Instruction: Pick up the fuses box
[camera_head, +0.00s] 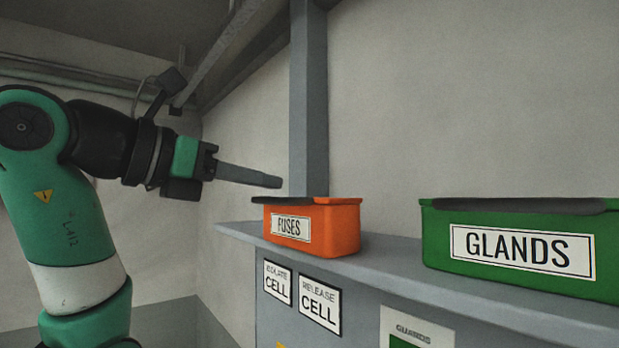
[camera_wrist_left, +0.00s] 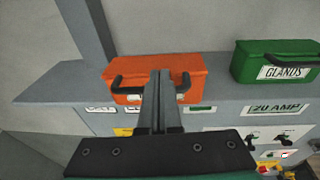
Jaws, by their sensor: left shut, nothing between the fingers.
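The orange fuses box (camera_head: 337,229) with a dark handle and a white FUSES label stands upright on a grey shelf (camera_head: 398,277) in the head view. It also shows in the left wrist view (camera_wrist_left: 190,62), straight ahead of the fingers, which cover the middle of its front and part of its label. My left gripper (camera_head: 280,182) is shut and empty. In the head view its fingertips appear just above and behind the box's left part; I cannot tell whether they touch it. The fingers also show in the left wrist view (camera_wrist_left: 160,72). My right gripper is not in view.
A green GLANDS box (camera_head: 435,238) stands on the same shelf to the right, with a gap between the boxes. A grey upright post (camera_head: 309,100) rises behind the fuses box. Signs and a panel with controls (camera_wrist_left: 262,135) are below the shelf edge.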

